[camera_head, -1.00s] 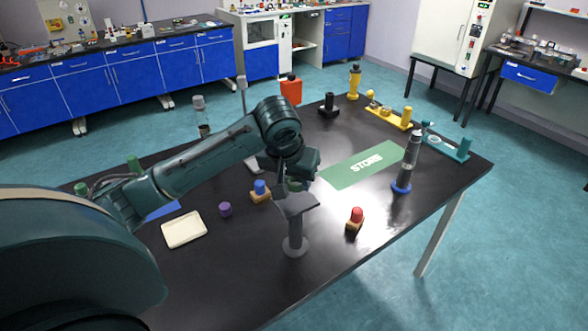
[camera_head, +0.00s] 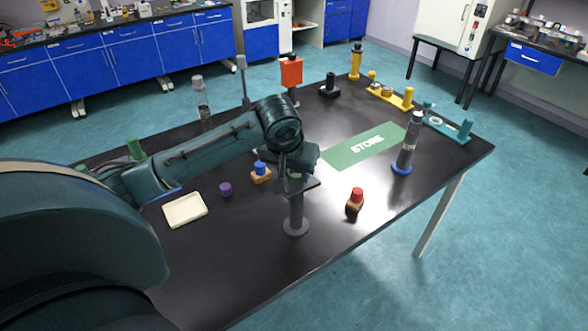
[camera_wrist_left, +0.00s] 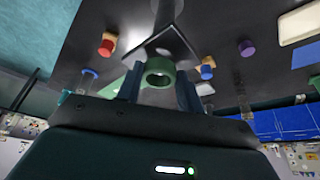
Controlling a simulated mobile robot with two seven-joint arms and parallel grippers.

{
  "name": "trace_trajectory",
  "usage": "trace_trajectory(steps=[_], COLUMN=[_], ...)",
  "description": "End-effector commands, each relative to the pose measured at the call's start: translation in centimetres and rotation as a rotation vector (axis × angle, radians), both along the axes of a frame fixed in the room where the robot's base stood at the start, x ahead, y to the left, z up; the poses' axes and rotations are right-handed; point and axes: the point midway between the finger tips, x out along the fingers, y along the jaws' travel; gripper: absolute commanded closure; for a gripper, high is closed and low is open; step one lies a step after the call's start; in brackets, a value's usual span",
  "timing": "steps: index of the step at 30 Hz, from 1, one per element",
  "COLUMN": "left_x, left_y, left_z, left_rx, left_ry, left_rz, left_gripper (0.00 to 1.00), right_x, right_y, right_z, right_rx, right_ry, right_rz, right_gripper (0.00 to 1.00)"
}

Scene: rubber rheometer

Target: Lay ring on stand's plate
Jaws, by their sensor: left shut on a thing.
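A green ring (camera_wrist_left: 159,73) is held between the two fingers of my left gripper (camera_wrist_left: 160,88). In the head view the gripper (camera_head: 296,172) is over the grey stand's square plate (camera_head: 305,187), and the ring is mostly hidden behind the fingers. The stand's post (camera_head: 296,208) rises from a round base on the black table. In the left wrist view the ring overlaps the near part of the plate (camera_wrist_left: 170,40). I cannot tell whether the ring touches the plate. My right gripper is not in view.
Near the stand are a red-topped block (camera_head: 355,201), a blue-topped block (camera_head: 261,172), a purple cylinder (camera_head: 225,189) and a cream tray (camera_head: 185,210). A tall clear tube on a blue base (camera_head: 401,168) stands to the right. The green STORE mat (camera_head: 340,155) is clear.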

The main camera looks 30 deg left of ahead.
Motion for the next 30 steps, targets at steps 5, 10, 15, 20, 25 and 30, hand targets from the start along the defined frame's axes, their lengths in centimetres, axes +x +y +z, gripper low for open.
trace_trajectory(steps=[5,10,15,20,25,30], left_x=[0.00,0.01,0.01,0.01,0.01,0.01], left_y=[-0.03,-0.04,-0.04,-0.03,-0.03,-0.03], left_z=[-0.30,-0.55,-0.81,-0.90,-0.89,-0.87], left_rx=[-0.001,-0.001,-0.001,-0.001,-0.001,-0.001], left_ry=[0.001,0.000,0.001,0.000,0.000,0.000], left_rz=[0.000,0.000,0.000,0.000,0.000,0.000], left_gripper=[0.84,0.84,0.84,0.57,0.43,0.38], right_x=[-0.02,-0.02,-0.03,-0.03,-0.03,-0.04], right_y=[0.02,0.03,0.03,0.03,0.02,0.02], right_z=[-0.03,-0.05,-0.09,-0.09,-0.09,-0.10], right_rx=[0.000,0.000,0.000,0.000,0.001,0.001], right_ry=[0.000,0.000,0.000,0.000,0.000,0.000], right_rz=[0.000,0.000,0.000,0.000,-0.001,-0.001], right_gripper=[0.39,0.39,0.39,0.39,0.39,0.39])
